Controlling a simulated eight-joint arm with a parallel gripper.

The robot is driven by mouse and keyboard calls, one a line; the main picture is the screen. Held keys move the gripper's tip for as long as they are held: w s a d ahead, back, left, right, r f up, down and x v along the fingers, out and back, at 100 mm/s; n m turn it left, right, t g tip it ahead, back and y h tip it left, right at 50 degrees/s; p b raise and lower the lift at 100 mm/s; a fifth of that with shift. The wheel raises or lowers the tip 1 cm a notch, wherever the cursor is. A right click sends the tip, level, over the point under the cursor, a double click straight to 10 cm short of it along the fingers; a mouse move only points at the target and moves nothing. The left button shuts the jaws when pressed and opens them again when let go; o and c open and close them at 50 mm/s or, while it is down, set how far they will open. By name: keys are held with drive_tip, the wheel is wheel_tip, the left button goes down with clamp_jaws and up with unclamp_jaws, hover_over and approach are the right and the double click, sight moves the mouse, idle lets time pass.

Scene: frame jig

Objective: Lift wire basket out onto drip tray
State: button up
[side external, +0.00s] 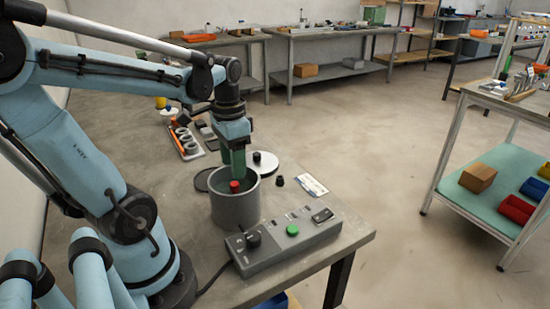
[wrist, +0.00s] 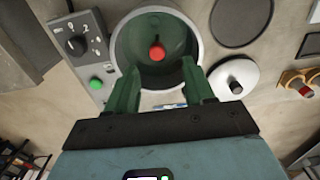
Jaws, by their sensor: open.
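A grey cylindrical pot (side external: 236,207) stands on the bench, also seen from above in the wrist view (wrist: 198,40). A red knob (side external: 235,186) shows inside its mouth and in the wrist view (wrist: 157,52). The inside around the knob looks dark green; I cannot make out the basket's wires. My gripper (side external: 237,166) points down over the pot, its green fingers open and apart in the wrist view (wrist: 161,78), with the knob just beyond the gap between them. A dark flat disc (wrist: 240,20), possibly the drip tray, lies beside the pot, partly hidden in the side view.
A white round lid (wrist: 226,73) with a black knob lies close to the pot. A control box (side external: 285,240) with a dial and green button stands in front. A small black piece (side external: 280,181), a card (side external: 311,185) and a rack (side external: 186,143) lie nearby.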

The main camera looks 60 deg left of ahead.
sight(234, 183)
drive_tip(key=shift+s+d+f, duration=0.1)
drive_tip(key=shift+f, duration=1.95)
drive_tip(key=shift+s+d+f, duration=0.1)
drive_tip(key=shift+f, duration=1.95)
clamp_jaws()
drive_tip(key=shift+r, duration=0.1)
wheel_tip(234, 183, up, 28)
drive_tip(key=shift+r, duration=0.15)
